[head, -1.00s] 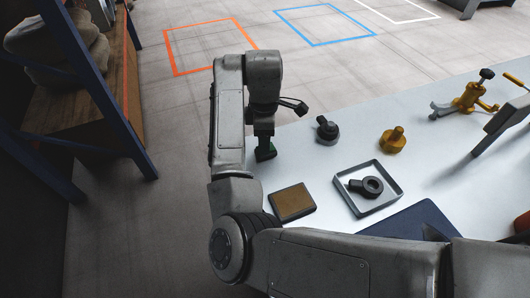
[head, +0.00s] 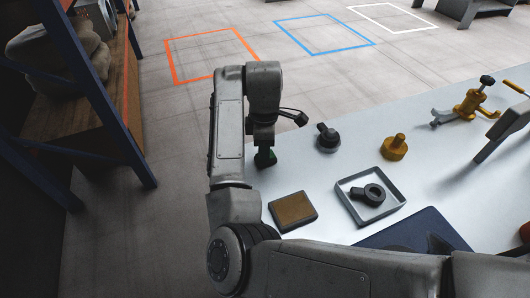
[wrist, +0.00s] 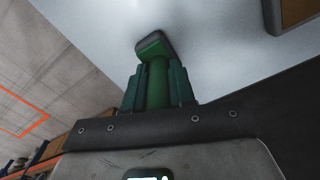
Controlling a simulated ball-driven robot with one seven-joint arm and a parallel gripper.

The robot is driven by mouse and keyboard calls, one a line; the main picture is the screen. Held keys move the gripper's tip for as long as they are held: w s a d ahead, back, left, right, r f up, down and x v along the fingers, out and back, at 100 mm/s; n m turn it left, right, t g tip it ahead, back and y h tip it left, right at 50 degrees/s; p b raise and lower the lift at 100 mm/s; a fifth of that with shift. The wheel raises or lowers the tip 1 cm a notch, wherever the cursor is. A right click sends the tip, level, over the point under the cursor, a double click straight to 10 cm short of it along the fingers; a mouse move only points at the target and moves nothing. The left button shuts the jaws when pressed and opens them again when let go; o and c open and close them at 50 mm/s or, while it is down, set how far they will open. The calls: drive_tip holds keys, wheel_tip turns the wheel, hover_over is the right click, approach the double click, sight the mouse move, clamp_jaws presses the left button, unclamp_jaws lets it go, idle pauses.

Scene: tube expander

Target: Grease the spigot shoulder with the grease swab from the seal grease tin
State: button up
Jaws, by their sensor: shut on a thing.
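My gripper (head: 264,146) is shut on a green-handled tool, which I take for the grease swab (head: 265,158). In the wrist view the swab (wrist: 152,45) has a green handle between the fingers (wrist: 156,85) and a dark-edged block head beyond them. It is over the left edge of the pale bench; any contact with the top cannot be told. A shallow rectangular box with a brown face, perhaps the seal grease tin (head: 293,211), lies nearer, to its lower right. A dark round part with a stub (head: 328,138) and a yellow stepped part (head: 394,147) stand right; which bears the spigot shoulder is unclear.
A square tray (head: 343,190) holds a black ring with a stub (head: 372,195). A dark blue mat (head: 400,232) lies at the near edge. A yellow clamp-like tool (head: 469,107) stands at the back right. A blue-framed shelf (head: 110,95) is left of the bench.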

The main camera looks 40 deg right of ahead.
clamp_jaws()
wheel_tip(320, 180, up, 7)
drive_tip(key=p, duration=0.8)
drive_tip(key=shift+p, duration=0.3)
idle(0.5)
